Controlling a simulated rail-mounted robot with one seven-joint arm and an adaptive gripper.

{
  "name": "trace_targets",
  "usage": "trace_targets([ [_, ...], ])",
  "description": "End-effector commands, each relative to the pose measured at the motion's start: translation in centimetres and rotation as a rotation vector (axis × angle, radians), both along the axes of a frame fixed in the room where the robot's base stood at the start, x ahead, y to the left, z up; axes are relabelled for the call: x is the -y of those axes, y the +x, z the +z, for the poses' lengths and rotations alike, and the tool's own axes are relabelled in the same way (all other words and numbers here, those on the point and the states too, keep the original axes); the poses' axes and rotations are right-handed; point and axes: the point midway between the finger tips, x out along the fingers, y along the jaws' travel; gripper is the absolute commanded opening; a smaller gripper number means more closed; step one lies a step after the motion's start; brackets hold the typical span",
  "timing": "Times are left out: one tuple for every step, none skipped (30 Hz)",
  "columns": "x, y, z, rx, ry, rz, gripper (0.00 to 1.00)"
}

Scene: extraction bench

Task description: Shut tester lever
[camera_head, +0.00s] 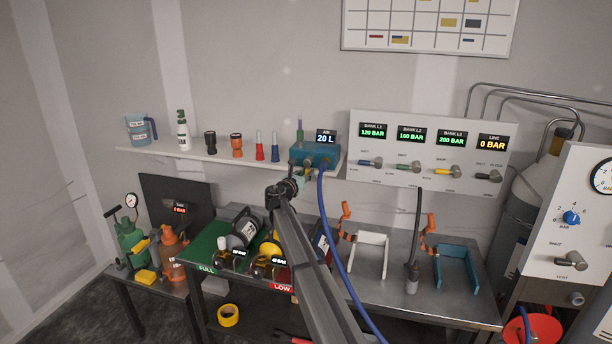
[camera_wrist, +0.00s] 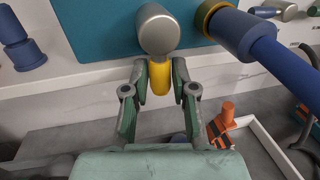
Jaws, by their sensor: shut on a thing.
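The tester is a blue box (camera_head: 318,154) on the wall shelf, with a display (camera_head: 325,136) above it reading AIR 20 L. In the wrist view its blue-green front face (camera_wrist: 105,25) fills the top. A yellow lever (camera_wrist: 160,78) hangs down from a round grey metal hub (camera_wrist: 157,30) on that face. My gripper (camera_wrist: 159,75) has its fingertips on either side of the yellow lever, closed on it. In the head view, my gripper (camera_head: 303,173) is at the tester's lower front, and my arm partly hides it. The lever is too small to make out there.
A blue hose (camera_head: 340,260) runs from the tester down past my arm; its thick connector (camera_wrist: 245,35) is close on the gripper's right in the wrist view. Cups and bottles stand left on the shelf (camera_head: 215,153). The valve panel (camera_head: 480,145) is right. Bench items lie below.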

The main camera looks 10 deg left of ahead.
Motion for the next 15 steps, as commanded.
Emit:
trace_targets([
  [0.0, 0.0, -0.1, 0.002, 0.010, 0.000, 0.00],
  [-0.1, 0.1, -0.1, 0.003, 0.016, 0.000, 0.00],
  [-0.1, 0.1, -0.1, 0.005, 0.027, 0.000, 0.00],
  [-0.2, 0.1, -0.1, 0.006, 0.037, 0.000, 0.00],
  [-0.2, 0.1, -0.1, 0.009, 0.050, -0.001, 0.00],
  [-0.3, 0.1, -0.1, 0.011, 0.068, -0.001, 0.00],
  [-0.4, 0.2, -0.1, 0.014, 0.083, 0.000, 0.00],
  [-0.5, 0.2, -0.1, 0.017, 0.100, 0.000, 0.00],
  [-0.6, 0.2, -0.1, 0.022, 0.125, 0.000, 0.00],
  [-0.7, 0.2, -0.1, 0.025, 0.145, 0.000, 0.00],
  [-0.8, 0.2, -0.1, 0.028, 0.169, 0.000, 0.00],
  [-0.9, 0.3, -0.1, 0.033, 0.198, 0.000, 0.00],
  [-1.0, 0.3, -0.2, 0.036, 0.223, 0.000, 0.00],
  [-1.1, 0.3, -0.1, 0.040, 0.249, 0.000, 0.00],
  [-1.3, 0.3, 0.0, 0.047, 0.284, 0.001, 0.00],
])
